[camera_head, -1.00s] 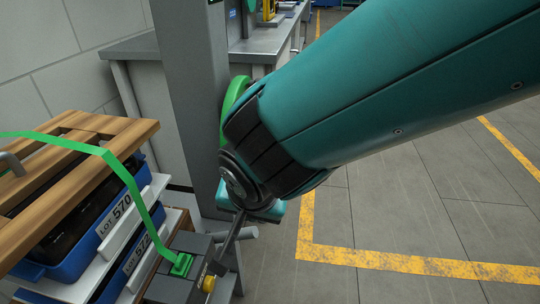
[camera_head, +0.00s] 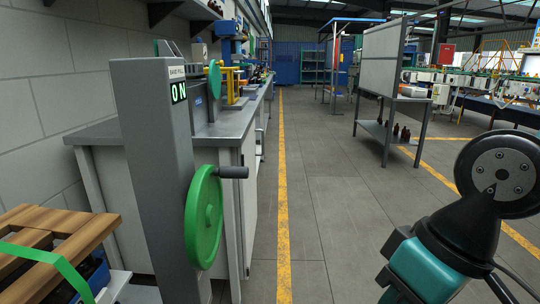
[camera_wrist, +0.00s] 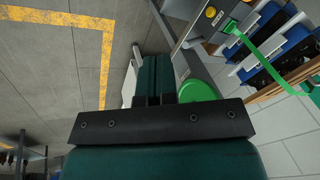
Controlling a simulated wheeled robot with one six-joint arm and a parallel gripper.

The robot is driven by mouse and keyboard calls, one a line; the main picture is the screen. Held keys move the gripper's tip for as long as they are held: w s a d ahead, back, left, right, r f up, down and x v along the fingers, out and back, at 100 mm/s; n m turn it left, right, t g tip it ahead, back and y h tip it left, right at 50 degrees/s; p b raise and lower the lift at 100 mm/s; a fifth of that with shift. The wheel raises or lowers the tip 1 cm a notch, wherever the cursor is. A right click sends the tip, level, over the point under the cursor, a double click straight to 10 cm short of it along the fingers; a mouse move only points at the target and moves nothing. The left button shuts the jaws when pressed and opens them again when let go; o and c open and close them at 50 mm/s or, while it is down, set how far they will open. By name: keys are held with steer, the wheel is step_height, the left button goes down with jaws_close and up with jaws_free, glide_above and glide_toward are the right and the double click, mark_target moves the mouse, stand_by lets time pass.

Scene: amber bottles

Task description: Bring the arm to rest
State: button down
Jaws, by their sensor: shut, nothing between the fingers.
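My gripper (camera_wrist: 154,62) shows in the wrist view, its two teal fingers closed together beyond a dark bar with screws. Nothing is between the fingers. In the wrist view, a green round part (camera_wrist: 198,90) and a grey post lie beyond and to the right of the fingers. In the head view, a teal and black piece of my arm with a round grey joint stands at the lower right. I cannot make out the fingers there.
A grey post (camera_head: 150,150) with a "0 N" display and a green handwheel (camera_head: 204,218) stands at left, beside a grey bench (camera_head: 232,125). A wooden-slatted stack (camera_head: 55,240) with a green strap is lower left. Open floor (camera_head: 335,200) lies in the middle. Dark bottles (camera_head: 404,134) stand on a rack shelf.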

step_height(320, 180, up, 20)
steer(key=s+d+p, duration=0.1)
steer(key=p, duration=1.8)
steer(key=shift+s+d+n, duration=0.15)
steer(key=shift+s+n, duration=0.25)
steer(key=shift+f, duration=0.1)
